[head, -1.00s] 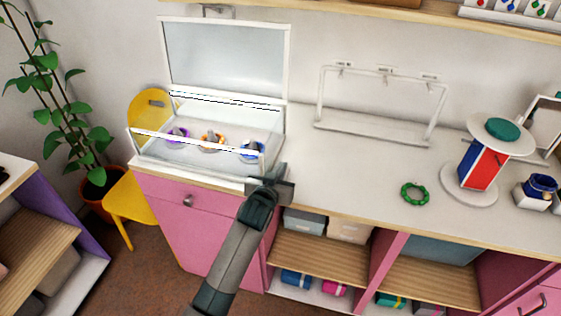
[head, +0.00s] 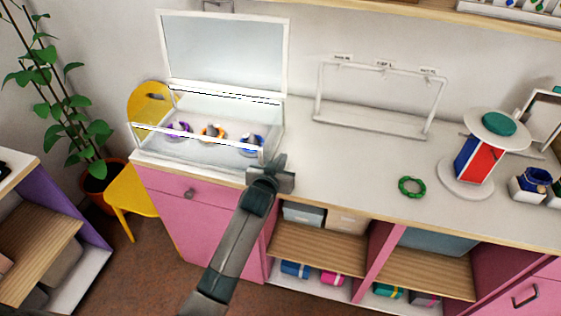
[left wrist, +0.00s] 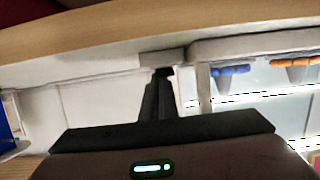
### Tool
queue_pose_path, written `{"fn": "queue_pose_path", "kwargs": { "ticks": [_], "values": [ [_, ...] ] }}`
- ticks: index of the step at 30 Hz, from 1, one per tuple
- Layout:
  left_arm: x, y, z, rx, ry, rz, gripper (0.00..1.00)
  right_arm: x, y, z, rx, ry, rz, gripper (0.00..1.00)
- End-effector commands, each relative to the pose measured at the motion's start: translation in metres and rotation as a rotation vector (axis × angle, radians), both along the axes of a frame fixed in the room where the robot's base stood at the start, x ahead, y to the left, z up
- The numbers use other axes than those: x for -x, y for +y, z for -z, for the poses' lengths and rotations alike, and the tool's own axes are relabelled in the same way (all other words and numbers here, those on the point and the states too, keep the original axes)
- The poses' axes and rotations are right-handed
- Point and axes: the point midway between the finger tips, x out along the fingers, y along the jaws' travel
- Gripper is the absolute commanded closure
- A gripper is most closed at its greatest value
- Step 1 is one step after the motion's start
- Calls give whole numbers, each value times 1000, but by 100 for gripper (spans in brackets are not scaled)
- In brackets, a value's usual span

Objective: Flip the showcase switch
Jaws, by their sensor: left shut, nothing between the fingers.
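The showcase (head: 147,157) is a clear case with a white base and its framed lid (head: 225,52) raised. It stands at the left end of the counter, with purple, orange and blue bracelets on stands inside. My left gripper (head: 279,164) is shut and empty at the case's front right corner. In the left wrist view its closed fingers (left wrist: 159,98) end close to a small pale block (left wrist: 162,57) beside the case, perhaps the switch housing. Whether they touch it I cannot tell. The switch itself is hidden by the gripper in the head view. My right gripper is out of view.
A green bracelet (head: 412,187) lies on the counter (head: 345,170). A white rack (head: 372,128) stands behind, and a red and blue display stand (head: 475,160) is at the right. A yellow chair (head: 130,200) and a plant are at the left.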

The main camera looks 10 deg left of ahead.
Motion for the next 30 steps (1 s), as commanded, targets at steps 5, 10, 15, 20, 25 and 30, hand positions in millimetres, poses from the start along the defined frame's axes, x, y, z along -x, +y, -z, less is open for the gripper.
{"fn": "queue_pose_path", "kwargs": {
  "ticks": [5,10,15,20,25,30],
  "values": [
    [-4,0,-5,0,-4,0,100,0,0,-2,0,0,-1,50],
    [-5,0,-5,0,-6,0,100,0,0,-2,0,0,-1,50],
    [-5,0,-6,0,-7,0,100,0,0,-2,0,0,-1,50],
    [-6,0,-11,0,-8,0,100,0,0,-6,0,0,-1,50],
    [-11,2,-22,0,-8,0,100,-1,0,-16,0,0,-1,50],
    [-18,4,-40,-1,-8,-1,100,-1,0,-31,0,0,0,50]
  ]
}}
